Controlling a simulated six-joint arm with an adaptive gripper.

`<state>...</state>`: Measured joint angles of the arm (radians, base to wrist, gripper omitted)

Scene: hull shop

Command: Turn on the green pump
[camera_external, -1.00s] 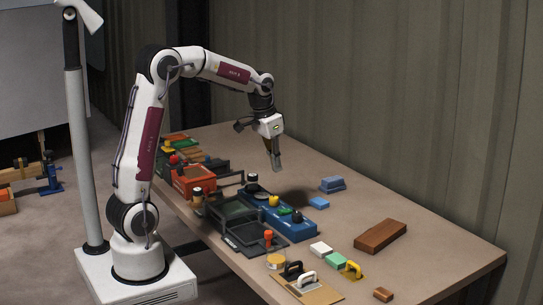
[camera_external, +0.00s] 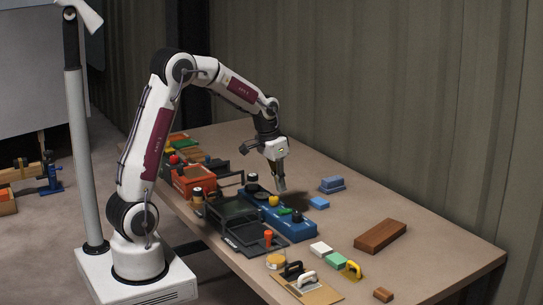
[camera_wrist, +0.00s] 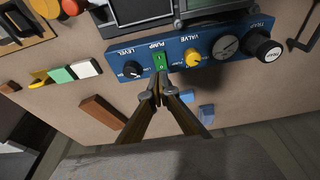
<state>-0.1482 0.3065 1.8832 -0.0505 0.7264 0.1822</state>
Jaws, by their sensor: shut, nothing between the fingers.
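The green pump switch (camera_wrist: 160,62) is a rocker on a long blue control panel (camera_wrist: 200,50), under the label PUMP, with a small mark near its lower end. It also shows small in the external view (camera_external: 285,211). Whether it is on or off I cannot tell. My gripper (camera_wrist: 155,95) is shut and empty, fingertips together, just below the switch in the wrist view. In the external view my gripper (camera_external: 281,189) points down above the far side of the blue panel (camera_external: 296,231), apparently without touching it.
Beside the switch are a black LEVEL knob (camera_wrist: 132,69) and a yellow VALVE knob (camera_wrist: 193,57). A gauge (camera_wrist: 226,44) and a large black knob (camera_wrist: 263,48) sit further right. Blue blocks (camera_external: 332,184) and a brown block (camera_external: 380,236) lie behind the panel.

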